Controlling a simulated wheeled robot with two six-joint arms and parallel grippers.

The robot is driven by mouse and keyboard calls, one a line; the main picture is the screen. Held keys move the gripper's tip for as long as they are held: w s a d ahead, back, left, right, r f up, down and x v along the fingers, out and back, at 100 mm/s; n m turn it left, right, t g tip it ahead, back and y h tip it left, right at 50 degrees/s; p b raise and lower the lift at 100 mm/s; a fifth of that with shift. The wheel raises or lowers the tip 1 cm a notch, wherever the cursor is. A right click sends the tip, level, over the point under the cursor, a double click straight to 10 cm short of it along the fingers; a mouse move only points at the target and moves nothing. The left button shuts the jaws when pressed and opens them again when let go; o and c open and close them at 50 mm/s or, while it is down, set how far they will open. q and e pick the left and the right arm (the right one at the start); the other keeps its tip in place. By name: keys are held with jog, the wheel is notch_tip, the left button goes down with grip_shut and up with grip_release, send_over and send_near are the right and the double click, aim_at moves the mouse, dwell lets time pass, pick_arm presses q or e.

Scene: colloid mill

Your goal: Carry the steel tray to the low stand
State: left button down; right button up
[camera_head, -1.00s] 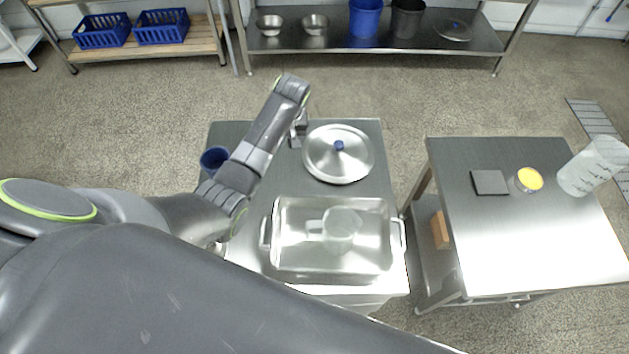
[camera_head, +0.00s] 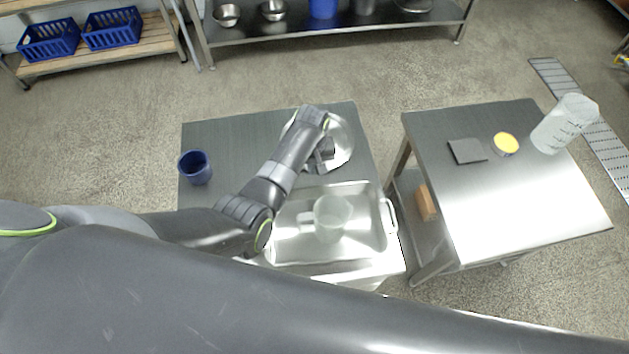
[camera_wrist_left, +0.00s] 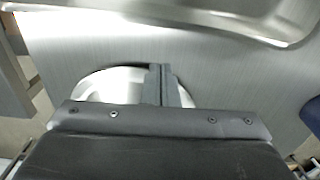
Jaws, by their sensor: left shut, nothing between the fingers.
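The steel tray (camera_head: 365,222) lies on the front part of a steel table, with a clear jug (camera_head: 328,218) standing in it. Its right handle shows; my left arm covers its left end. The tray's edge also crosses the top of the left wrist view (camera_wrist_left: 235,12). My left gripper (camera_head: 322,158) is shut and empty, above the round steel lid (camera_head: 344,142) behind the tray. In the left wrist view its closed fingers (camera_wrist_left: 160,85) stand in front of the lid (camera_wrist_left: 112,84), apart from the tray. My right gripper is out of view.
A second steel table (camera_head: 520,205) stands right, across a narrow gap; I cannot tell if it is the low stand. It holds a dark plate (camera_head: 467,151), a yellow-topped container (camera_head: 506,143) and a clear beaker (camera_head: 564,124). A blue cup (camera_head: 195,167) stands left.

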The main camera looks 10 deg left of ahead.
pick_arm(q)
jog(key=shift+f, duration=0.8)
jog(key=s+p, duration=0.1)
jog(key=s+d+p, duration=0.1)
jog(key=shift+s+d+r, duration=0.1)
jog(key=shift+s, duration=0.25)
jog(key=shift+s+d+p, duration=0.15)
jog(key=shift+s+p, duration=0.15)
jog(key=shift+s, duration=0.2)
